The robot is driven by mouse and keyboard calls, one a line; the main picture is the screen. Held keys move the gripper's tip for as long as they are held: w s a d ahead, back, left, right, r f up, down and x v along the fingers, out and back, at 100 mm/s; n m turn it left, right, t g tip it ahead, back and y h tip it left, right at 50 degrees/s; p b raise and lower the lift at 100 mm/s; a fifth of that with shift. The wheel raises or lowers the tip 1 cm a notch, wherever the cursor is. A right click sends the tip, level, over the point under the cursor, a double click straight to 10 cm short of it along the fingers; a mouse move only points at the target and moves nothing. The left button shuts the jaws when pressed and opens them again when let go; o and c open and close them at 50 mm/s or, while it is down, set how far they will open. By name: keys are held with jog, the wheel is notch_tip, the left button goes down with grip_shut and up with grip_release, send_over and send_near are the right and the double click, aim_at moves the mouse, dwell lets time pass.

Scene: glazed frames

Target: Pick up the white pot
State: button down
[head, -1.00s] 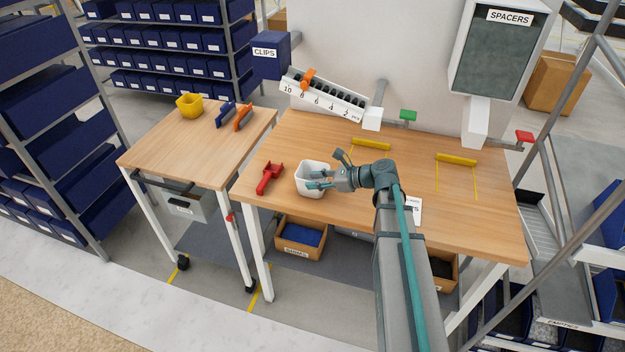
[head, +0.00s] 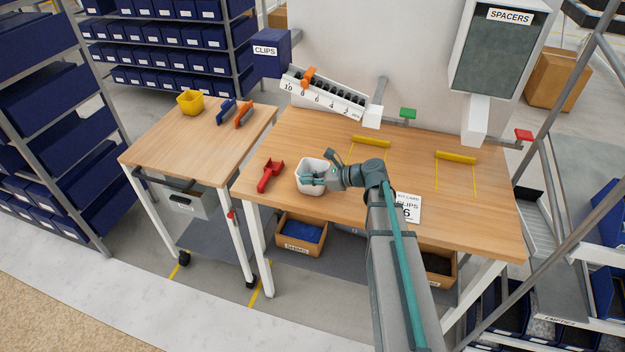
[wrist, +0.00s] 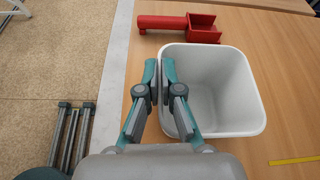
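The white pot (head: 318,189) is a square, open, empty container standing upright near the front left of the larger wooden table. In the wrist view the pot (wrist: 225,85) is right of the fingers, its inside visible. My gripper (wrist: 160,68) straddles the pot's near left wall, one finger outside and one inside, with the rim between the tips. The fingers are close together and look shut on that wall. In the head view my gripper (head: 309,179) reaches over the pot from the right and hides part of it. The pot appears to rest on the table.
A red scoop (head: 269,176) lies just left of the pot. A printed card (head: 407,208) lies to the right, partly behind my arm. Yellow bars (head: 371,141) mark spots farther back.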

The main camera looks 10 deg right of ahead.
jog(key=shift+r, duration=0.15)
jog(key=shift+r+b, duration=0.65)
jog(key=shift+r, duration=0.1)
jog(key=s+a+r+b, duration=0.1)
jog(key=s+r+b, duration=0.5)
jog(key=s+r, duration=0.3)
jog(key=s, duration=0.3)
jog(key=shift+a+r, duration=0.25)
jog(key=shift+r, duration=0.15)
jog(key=shift+b, duration=0.9)
